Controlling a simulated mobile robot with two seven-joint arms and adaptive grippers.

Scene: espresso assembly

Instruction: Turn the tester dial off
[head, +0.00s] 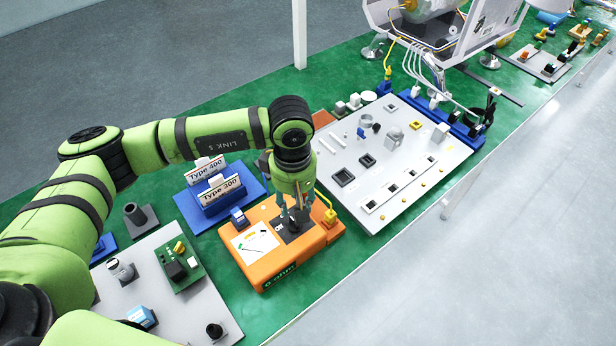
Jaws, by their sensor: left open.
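The tester (262,262) is an orange box in the middle of the bench, with a white label sheet and a dark panel on its top. An "ON" marking shows on the dark panel (281,227). My left gripper (293,217) points down over this panel, open, with its fingers at the dial area. The dial itself is mostly hidden by the fingers, so its setting cannot be told. I cannot tell whether the fingers touch it. My right gripper is not in view.
Blue holders with "Type 400" and "Type 300" cards (220,187) stand behind the tester. A yellow connector (329,216) rises at its right edge. A grey parts board (400,200) lies to the right, and another grey board (215,290) to the left.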

